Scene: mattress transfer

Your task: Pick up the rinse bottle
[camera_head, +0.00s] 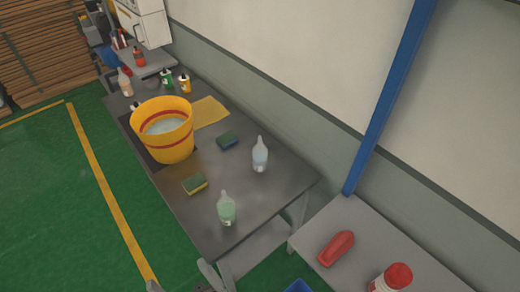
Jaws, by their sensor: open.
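Two translucent squeeze bottles with pointed nozzles stand upright on the dark grey table (270,203). One, with pale blue-white contents (260,157), is near the back right edge. The other, with pale green contents (226,210), is near the front right edge. No label tells me which is the rinse bottle. My gripper (182,280) shows only as fingertips at the bottom edge of the picture. It is open and empty, in front of and below the green-tinted bottle, apart from both bottles. The rest of it is out of frame.
A yellow bucket (166,145) of water, two sponges (194,184) (227,140) and a yellow cloth (210,111) occupy the table. Small bottles (184,84) stand at its far end. A side table at right holds a red object (336,248) and red-capped container (391,278).

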